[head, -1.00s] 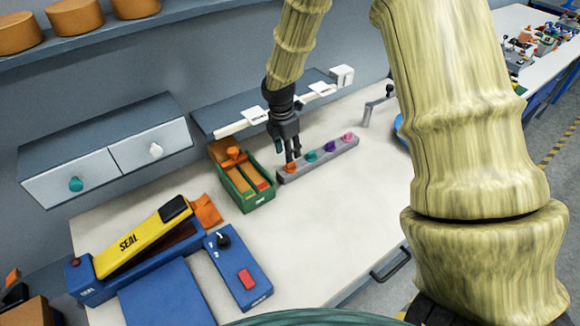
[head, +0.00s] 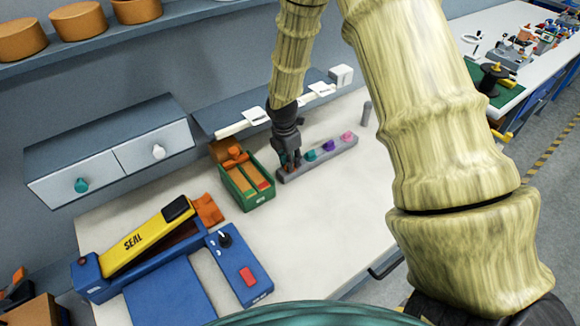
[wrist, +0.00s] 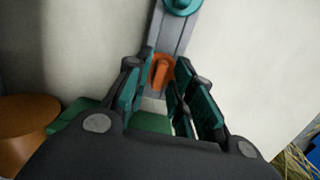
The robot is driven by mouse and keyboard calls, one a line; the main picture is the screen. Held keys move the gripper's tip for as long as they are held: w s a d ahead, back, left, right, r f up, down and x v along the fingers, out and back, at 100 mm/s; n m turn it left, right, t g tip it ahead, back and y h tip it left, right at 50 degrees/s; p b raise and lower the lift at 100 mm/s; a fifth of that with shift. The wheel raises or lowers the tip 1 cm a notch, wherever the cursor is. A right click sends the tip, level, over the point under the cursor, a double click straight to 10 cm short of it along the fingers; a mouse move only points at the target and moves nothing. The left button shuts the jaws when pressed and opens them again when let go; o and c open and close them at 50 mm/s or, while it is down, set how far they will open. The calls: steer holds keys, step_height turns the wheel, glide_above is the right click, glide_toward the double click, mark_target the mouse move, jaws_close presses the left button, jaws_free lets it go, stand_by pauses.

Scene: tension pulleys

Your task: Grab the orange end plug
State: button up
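The orange end plug (wrist: 161,72) sits at the near end of the grey rack (head: 335,157) in the wrist view. My gripper (head: 290,165) is over that end of the rack, pointing down. In the wrist view its teal-padded fingers (wrist: 164,72) stand apart on both sides of the plug, with a gap visible at least on the right. In the head view the fingers mostly hide the plug. Teal (head: 310,155), purple (head: 328,145) and pink (head: 346,136) plugs sit farther along the rack.
A green bin (head: 262,198) with orange parts stands close left of the rack. A yellow-and-blue sealer (head: 145,240) and a blue control box (head: 240,268) are at the front left. A drawer cabinet (head: 110,150) hangs behind. The bench right of the rack is clear.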

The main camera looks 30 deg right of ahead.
jaws_close()
